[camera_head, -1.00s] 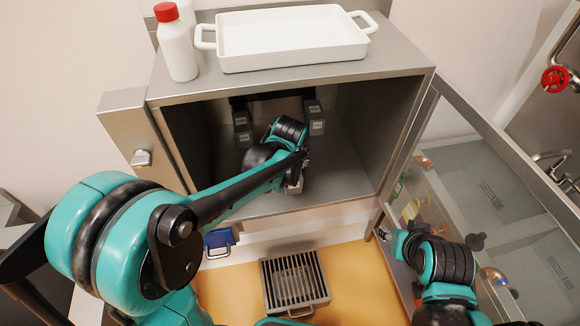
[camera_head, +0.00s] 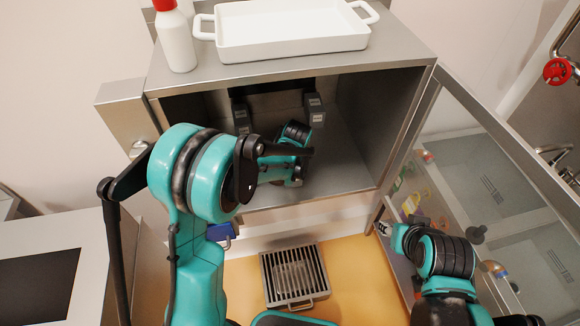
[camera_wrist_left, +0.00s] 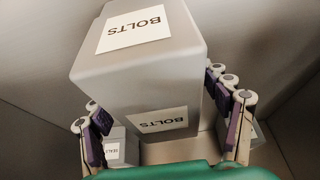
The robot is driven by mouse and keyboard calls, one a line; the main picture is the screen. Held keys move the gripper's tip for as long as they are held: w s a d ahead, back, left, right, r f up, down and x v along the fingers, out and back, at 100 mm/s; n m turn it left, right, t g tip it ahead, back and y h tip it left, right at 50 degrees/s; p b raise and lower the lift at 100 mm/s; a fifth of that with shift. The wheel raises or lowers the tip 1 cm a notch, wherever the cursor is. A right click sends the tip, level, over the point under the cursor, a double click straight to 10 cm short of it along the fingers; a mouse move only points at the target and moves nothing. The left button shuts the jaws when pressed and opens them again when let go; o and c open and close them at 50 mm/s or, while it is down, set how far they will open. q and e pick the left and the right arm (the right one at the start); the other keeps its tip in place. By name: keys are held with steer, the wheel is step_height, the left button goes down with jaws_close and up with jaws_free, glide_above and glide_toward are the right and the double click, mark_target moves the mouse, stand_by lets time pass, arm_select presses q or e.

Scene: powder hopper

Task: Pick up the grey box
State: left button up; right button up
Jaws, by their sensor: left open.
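A grey box labelled BOLTS (camera_wrist_left: 140,75) fills the middle of the left wrist view, upside down in that picture. My left gripper (camera_wrist_left: 165,125) is open, with purple-padded fingers on either side of the box; whether they touch it cannot be told. In the head view my left gripper (camera_head: 292,180) is inside the steel cabinet, mostly hidden by its own arm. Two labelled grey boxes (camera_head: 241,118) (camera_head: 315,108) show at the back of the cabinet. A smaller labelled grey box (camera_wrist_left: 120,147) is at the lower left of the wrist view. My right gripper (camera_head: 388,231) is outside, near the glass door.
The cabinet (camera_head: 290,72) has side walls close around my left arm. A white tray (camera_head: 290,32) and a red-capped white bottle (camera_head: 175,38) stand on top. Below are a metal grate (camera_head: 293,275) and a blue object (camera_head: 221,232). The glass door (camera_head: 480,180) stands open at right.

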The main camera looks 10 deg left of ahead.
arm_select(q)
steer(key=shift+f+b, duration=0.2)
steer(key=shift+b, duration=0.1)
stand_by(0.4)
steer(key=c, duration=1.5)
